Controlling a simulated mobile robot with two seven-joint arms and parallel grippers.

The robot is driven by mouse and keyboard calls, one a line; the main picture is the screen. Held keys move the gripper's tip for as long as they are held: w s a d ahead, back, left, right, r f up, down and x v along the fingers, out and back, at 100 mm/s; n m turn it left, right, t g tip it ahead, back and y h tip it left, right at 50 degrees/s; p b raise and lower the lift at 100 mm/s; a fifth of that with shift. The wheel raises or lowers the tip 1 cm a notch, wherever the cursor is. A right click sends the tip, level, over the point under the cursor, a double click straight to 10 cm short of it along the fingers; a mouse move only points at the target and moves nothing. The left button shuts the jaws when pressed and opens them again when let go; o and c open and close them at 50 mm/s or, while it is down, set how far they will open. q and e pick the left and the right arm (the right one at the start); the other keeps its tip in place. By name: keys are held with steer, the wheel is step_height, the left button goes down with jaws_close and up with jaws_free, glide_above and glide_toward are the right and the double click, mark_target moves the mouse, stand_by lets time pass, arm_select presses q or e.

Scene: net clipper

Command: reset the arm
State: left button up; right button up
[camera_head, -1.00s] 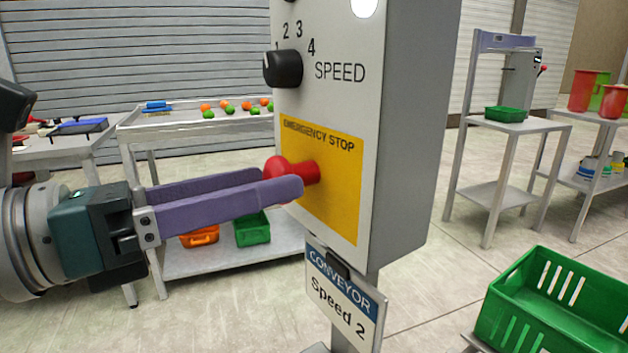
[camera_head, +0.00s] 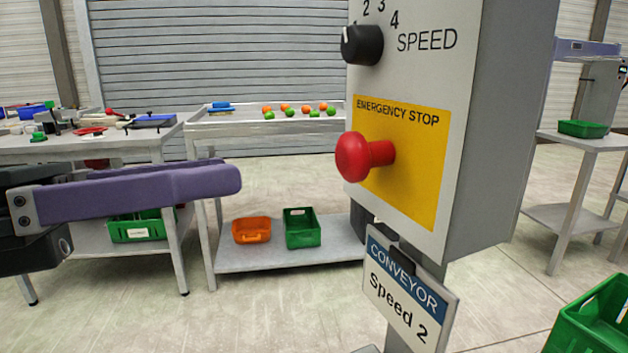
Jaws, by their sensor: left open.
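My left gripper (camera_head: 232,178) comes in from the left with its purple fingers apart and nothing between them. Its tips are to the left of the red emergency stop button (camera_head: 354,157), with a clear gap between. The button sticks out from a yellow plate (camera_head: 420,180) on the grey control box (camera_head: 490,120). A black speed knob (camera_head: 362,45) sits above it on the same face. My right gripper is not in view.
A sign reading "CONVEYOR Speed 2" (camera_head: 408,295) hangs below the box. A table with orange and green balls (camera_head: 215,128) stands behind. A cluttered workbench (camera_head: 150,142) is at left. A green crate (camera_head: 595,325) is at lower right.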

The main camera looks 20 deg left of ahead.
arm_select(q)
steer(key=shift+s+a, duration=0.2)
steer(key=shift+s, duration=0.05)
stand_by(0.3)
steer(key=w+a+r+n+t+y+p, duration=0.4)
steer(key=a+r+n+t+y+p, duration=0.3)
steer(key=n, duration=0.8)
steer(key=s+a+f+n+g+y+p, duration=0.1)
steer(key=a+f+n+g+y+p, duration=0.2)
steer(key=n+y, duration=0.75)
steer(key=s+d+f+n+g+h+p, duration=0.3)
steer(key=s+d+n+g+p, duration=0.2)
steer(key=s+n+g, duration=0.2)
steer(key=s+d+f+n+g+h+p, duration=0.2)
steer(key=s+d+n+g+h+p, duration=0.15)
steer(key=s+d+n+g, duration=0.3)
step_height(320, 180, up, 37)
steer(key=s+n+y+p, duration=0.1)
steer(key=p, duration=3.7)
steer(key=shift+s+a+f, duration=0.2)
steer(key=shift+s+a, duration=0.1)
